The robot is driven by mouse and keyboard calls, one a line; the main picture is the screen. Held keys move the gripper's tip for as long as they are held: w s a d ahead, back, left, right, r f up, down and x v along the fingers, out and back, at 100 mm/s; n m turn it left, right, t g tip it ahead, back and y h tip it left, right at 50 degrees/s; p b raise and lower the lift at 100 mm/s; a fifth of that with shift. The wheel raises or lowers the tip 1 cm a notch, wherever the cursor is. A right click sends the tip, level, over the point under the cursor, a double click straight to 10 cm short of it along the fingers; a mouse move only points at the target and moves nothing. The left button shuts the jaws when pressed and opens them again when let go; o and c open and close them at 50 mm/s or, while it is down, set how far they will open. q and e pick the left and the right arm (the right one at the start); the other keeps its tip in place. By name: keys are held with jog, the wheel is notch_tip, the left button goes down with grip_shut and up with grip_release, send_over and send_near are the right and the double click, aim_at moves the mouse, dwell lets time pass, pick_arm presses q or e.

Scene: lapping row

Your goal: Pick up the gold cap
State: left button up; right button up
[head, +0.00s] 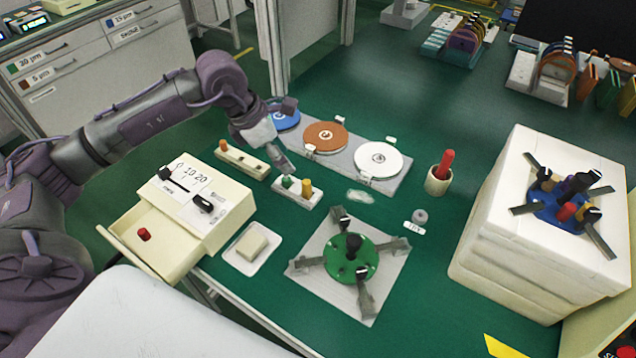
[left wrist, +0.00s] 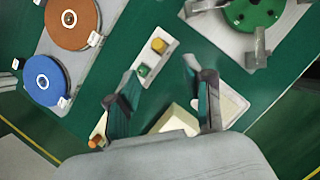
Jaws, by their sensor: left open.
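The gold cap (head: 306,188) stands upright on a small cream block (head: 294,200), next to a green cap (head: 287,182). In the left wrist view the gold cap (left wrist: 158,46) shows just beyond and between my fingertips, with the green cap (left wrist: 143,70) nearer. My left gripper (head: 281,150) is above the block's far left side in the head view, and it also shows in the left wrist view (left wrist: 158,72). It is open, with nothing between its fingers. The height gap to the cap is hard to tell. My right gripper is out of view.
A cream block with an orange cap (head: 223,146) is left of the gripper. A tray with blue, brown and white discs (head: 378,158) lies behind. A green-hubbed fixture (head: 350,258) stands in front. A box with an open drawer (head: 144,240) is at left, a white box (head: 535,230) at right.

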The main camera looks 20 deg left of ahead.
pick_arm(q)
send_over(306, 181)
jog(key=s+a, duration=0.2)
notch_tip(306, 181, down, 4)
jog(key=shift+d+f, duration=0.25)
jog(key=shift+f, duration=0.25)
jog(key=p+x, duration=0.1)
jog(key=x, duration=0.4)
jog(key=shift+w+r+p, duration=0.1)
jog(key=shift+w+p, duration=0.05)
jog(key=shift+p, duration=0.15)
jog(key=c, duration=0.8)
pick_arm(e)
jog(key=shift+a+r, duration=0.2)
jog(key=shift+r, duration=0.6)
